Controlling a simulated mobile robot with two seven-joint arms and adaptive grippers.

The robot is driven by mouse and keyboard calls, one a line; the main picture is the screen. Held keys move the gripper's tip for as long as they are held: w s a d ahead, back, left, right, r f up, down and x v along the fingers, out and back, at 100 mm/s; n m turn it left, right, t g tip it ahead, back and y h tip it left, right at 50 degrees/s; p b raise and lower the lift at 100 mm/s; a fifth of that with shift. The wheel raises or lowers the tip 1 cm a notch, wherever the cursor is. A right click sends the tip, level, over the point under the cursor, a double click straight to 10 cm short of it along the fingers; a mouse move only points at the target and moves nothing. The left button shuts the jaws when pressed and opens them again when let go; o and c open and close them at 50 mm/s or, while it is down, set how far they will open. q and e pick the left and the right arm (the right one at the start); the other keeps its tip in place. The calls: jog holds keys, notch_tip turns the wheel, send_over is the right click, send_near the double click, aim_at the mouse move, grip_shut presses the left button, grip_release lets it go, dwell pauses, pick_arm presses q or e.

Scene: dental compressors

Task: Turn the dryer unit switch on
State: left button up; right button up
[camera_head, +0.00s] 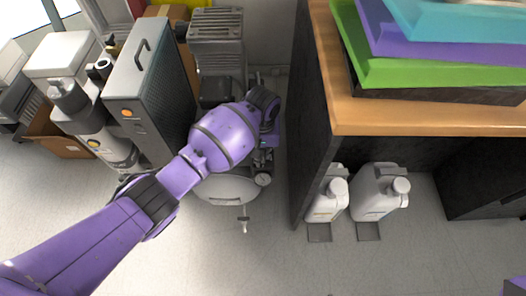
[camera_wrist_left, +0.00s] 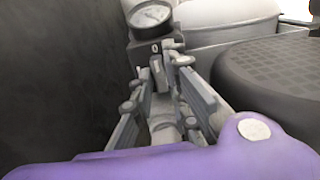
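In the left wrist view, a grey box (camera_wrist_left: 150,52) with a "0" mark sits under a round pressure gauge (camera_wrist_left: 151,15). A light grey lever-like part (camera_wrist_left: 160,76) shows below the mark and may be the switch; its setting is unclear. My left gripper (camera_wrist_left: 158,84) has its fingers apart, one on each side of this part. I cannot tell whether they touch it. In the head view, my left arm covers most of the compressor (camera_head: 226,190), and its gripper's fingertips are hidden. My right gripper is not in view.
A tall grey cabinet (camera_head: 150,85) with an orange button stands left of my left arm. A dark desk side panel (camera_head: 312,125) rises close on the right. Two white canisters (camera_head: 378,195) (camera_head: 327,202) stand under the desk. Open floor (camera_head: 270,265) lies in front.

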pick_arm(q)
grip_shut()
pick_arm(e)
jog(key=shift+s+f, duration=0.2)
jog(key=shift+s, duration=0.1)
